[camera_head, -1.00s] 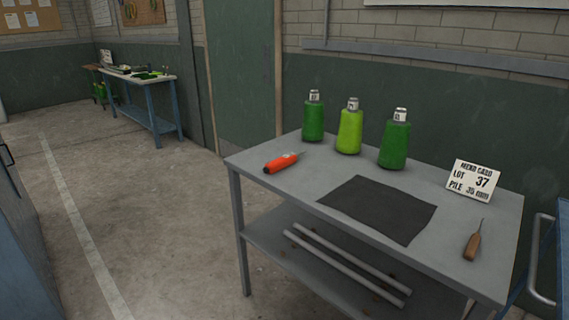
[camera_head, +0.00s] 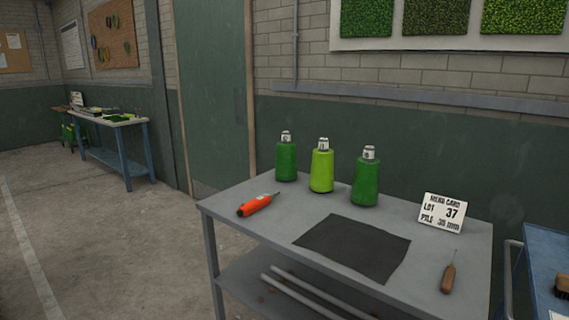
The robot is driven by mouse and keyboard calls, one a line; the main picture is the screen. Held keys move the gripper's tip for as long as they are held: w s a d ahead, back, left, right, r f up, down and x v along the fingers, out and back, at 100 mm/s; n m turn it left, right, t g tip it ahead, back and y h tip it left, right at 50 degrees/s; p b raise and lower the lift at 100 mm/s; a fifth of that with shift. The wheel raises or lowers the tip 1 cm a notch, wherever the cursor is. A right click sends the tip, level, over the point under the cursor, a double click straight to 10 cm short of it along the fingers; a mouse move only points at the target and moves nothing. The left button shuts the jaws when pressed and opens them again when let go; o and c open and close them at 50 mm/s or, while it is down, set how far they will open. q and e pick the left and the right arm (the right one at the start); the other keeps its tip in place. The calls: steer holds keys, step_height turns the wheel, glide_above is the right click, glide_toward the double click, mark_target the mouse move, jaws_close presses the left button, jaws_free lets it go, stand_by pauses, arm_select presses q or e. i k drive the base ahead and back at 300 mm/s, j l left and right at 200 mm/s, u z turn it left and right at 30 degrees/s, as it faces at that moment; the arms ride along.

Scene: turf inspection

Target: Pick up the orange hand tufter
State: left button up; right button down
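The orange hand tufter (camera_head: 256,206) lies on the left part of the grey table (camera_head: 290,216), near its left front edge. It has a dark end at the lower left and a thin needle tip pointing to the upper right. Nothing touches it. Neither of my grippers shows in the head view.
Several things share the table: green yarn cones (camera_head: 366,182), a light green cone (camera_head: 321,170), a dark mat (camera_head: 354,247), a white card (camera_head: 442,212) and a wooden-handled awl (camera_head: 448,278). A blue cart (camera_head: 548,262) stands at the right. Open floor (camera_head: 120,250) lies left of the table.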

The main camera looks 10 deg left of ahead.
mark_target(255, 204)
steer(key=z, duration=0.35)
steer(key=i+j+z, duration=0.15)
steer(key=j+z, duration=0.2)
steer(key=i+j+z, duration=0.15)
steer(key=j+z, duration=0.25)
steer(key=i+j+z, duration=0.15)
steer(key=j, duration=0.2)
steer(key=j+z, duration=0.1)
steer(key=j, duration=0.3)
steer(key=i+j, duration=0.1)
steer(key=j, duration=0.6)
steer(key=j+z, duration=0.1)
steer(key=j, duration=0.6)
steer(key=i, duration=0.05)
